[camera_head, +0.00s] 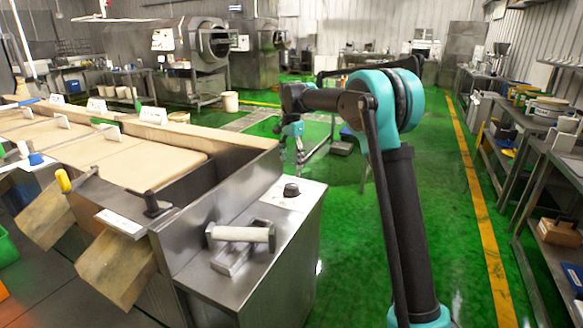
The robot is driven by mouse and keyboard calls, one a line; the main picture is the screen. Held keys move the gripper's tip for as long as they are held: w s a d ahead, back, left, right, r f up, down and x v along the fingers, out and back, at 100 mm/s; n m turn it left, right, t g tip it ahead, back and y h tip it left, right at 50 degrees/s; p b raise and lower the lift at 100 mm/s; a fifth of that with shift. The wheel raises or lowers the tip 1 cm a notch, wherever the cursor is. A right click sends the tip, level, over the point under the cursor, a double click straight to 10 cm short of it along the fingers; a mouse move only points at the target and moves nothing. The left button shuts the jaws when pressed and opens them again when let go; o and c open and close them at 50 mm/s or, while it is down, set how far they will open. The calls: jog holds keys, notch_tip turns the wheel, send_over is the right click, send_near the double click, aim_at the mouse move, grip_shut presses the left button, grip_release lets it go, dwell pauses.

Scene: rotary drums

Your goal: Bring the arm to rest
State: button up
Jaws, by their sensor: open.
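My arm, black with teal joints, rises from the bottom right of the picture to a teal elbow, then reaches left and away. Its wrist bends downward beyond the far corner of the steel counter (255,283). My gripper (300,158) points down there, small and dark against the green floor. It is open, and I see nothing between its fingers. It appears clear of the counter, though the exact gap is hard to judge.
A white roller (240,234) and a black knob (291,190) sit on the counter. Beige-topped bins (135,160) fill the left. Rotary drum machines (212,45) stand at the back. Steel shelves (545,150) line the right. The green floor (440,190) between is largely free.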

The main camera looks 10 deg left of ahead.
dwell(0.3)
jog(key=s+d+f+n+t, duration=0.1)
jog(key=s+d+f+n, duration=0.2)
jog(key=s+d, duration=0.9)
jog(key=s+d+f+n+t, duration=0.2)
jog(key=s+d+f, duration=0.5)
jog(key=s+d, duration=0.6)
jog(key=shift+s+d+f+n, duration=0.2)
jog(key=shift+s+n, duration=0.7)
jog(key=shift+s, duration=0.05)
jog(key=s+d+f, duration=0.1)
jog(key=s+f, duration=0.1)
jog(key=s, duration=0.1)
jog(key=s+d+f+n, duration=0.1)
jog(key=s+f, duration=0.1)
jog(key=s, duration=0.2)
jog(key=s+d+f+n+t, duration=0.1)
jog(key=s+f, duration=0.1)
jog(key=s, duration=0.2)
jog(key=shift+s+d+f, duration=0.15)
jog(key=shift+d+f, duration=0.15)
jog(key=shift+d, duration=0.1)
jog(key=shift+c, duration=0.3)
